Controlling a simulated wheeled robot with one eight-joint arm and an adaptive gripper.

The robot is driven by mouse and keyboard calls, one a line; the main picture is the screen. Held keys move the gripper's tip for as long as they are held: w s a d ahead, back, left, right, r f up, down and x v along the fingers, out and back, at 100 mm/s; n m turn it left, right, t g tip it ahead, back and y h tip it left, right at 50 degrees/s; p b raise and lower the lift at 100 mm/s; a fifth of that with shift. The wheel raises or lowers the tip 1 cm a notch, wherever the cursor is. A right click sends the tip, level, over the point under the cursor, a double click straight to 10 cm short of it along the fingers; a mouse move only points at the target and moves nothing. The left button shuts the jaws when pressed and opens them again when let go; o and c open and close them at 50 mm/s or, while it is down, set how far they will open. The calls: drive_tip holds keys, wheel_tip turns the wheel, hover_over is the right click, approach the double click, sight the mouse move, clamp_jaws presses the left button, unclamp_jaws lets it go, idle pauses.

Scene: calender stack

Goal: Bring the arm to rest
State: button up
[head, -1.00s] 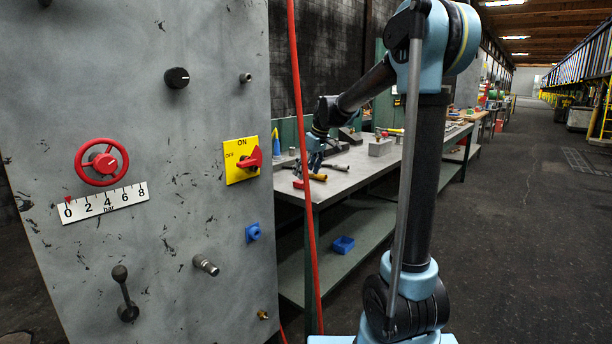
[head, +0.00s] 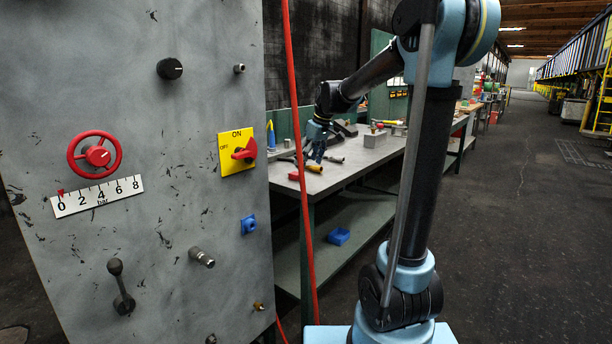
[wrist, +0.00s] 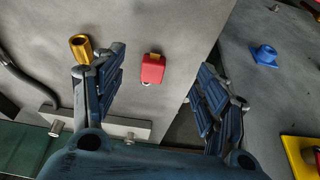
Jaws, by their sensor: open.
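My gripper (head: 318,151) hangs over the near end of the workbench (head: 352,178), at the end of my bent arm. In the wrist view my gripper (wrist: 160,88) has its two blue fingers spread wide, with nothing held between them. A red object (wrist: 152,69) shows beyond the fingers on the grey surface, apart from them. A yellow-orange piece (wrist: 82,48) shows just past the left finger and looks partly hidden by it.
A grey panel (head: 160,225) stands at the left with a red handwheel (head: 96,155), a yellow switch plate (head: 231,162) and a blue fitting (head: 249,225). A red hose (head: 298,130) hangs between panel and bench. The floor (head: 520,230) at the right is clear.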

drive_tip(key=s+d+f+m+h, duration=0.1)
drive_tip(key=s+d+f+m, duration=0.2)
drive_tip(key=s, duration=0.9)
drive_tip(key=s+d+f+m+h, duration=0.1)
drive_tip(key=s+d+f+m, duration=0.2)
drive_tip(key=s+d+f, duration=0.6)
drive_tip(key=s+d+f+m+h, duration=0.1)
drive_tip(key=s+d+f+m, duration=0.2)
drive_tip(key=s, duration=1.2)
drive_tip(key=d+f, duration=0.3)
drive_tip(key=shift+d+f+m, duration=0.2)
drive_tip(key=shift+f+m, duration=0.1)
